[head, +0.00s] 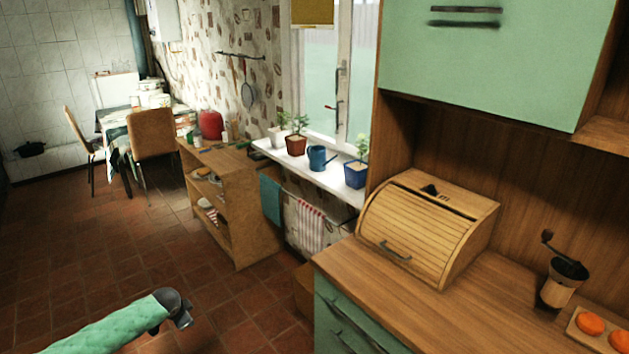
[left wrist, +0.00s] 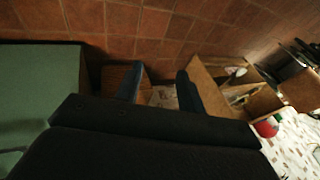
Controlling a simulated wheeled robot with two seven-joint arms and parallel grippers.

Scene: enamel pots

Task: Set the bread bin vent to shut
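The wooden bread bin (head: 418,238) stands on the counter at the right of the head view, its slatted roll front down and its handle low on the front. On its flat top is the vent (head: 445,201), a dark slot with a small black knob (head: 430,190) toward its left end. I cannot tell how far the vent is open. My left gripper (head: 180,308) is over the floor at the lower left, well away from the bin. In the left wrist view its two fingers (left wrist: 158,88) stand apart with nothing between them. My right gripper is not in view.
A coffee grinder (head: 562,283) and a wooden holder with orange items (head: 590,323) stand on the counter (head: 430,310) right of the bin. A green wall cupboard (head: 490,60) hangs above. Potted plants and a blue watering can (head: 318,158) line the windowsill. The counter before the bin is clear.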

